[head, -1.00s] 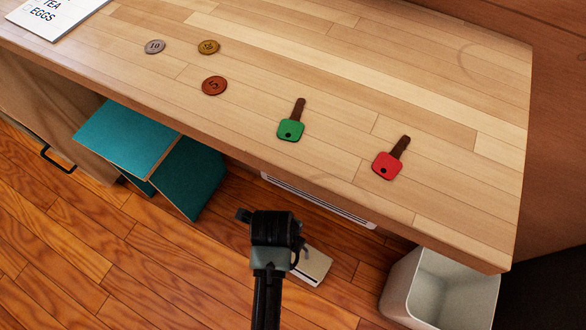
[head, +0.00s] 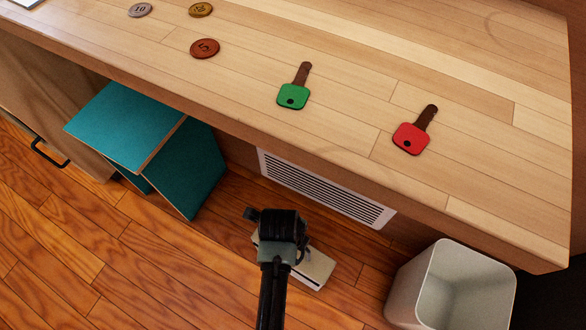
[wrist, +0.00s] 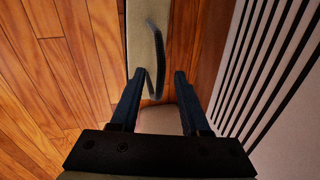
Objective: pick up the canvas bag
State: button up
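The canvas bag (head: 316,266) looks like a flat, pale beige item on the wooden floor below the counter, partly hidden behind my gripper (head: 278,236) in the head view. In the wrist view the bag (wrist: 140,55) is a narrow beige strip with a dark curved handle (wrist: 159,60) standing out on its right side. My gripper (wrist: 157,76) is open there, its two fingers pointing toward the bag. The handle's near end shows between the fingers. I cannot tell whether anything touches it. In the head view the fingertips are hidden.
The counter (head: 340,150) overhangs the floor and holds a green key (head: 293,96), a red key (head: 410,138) and several coins. A white vent (head: 325,188) is behind the bag. A grey bin (head: 410,285) stands right, and teal panels (head: 185,170) left.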

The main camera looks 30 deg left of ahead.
grip_shut()
dwell(1.3)
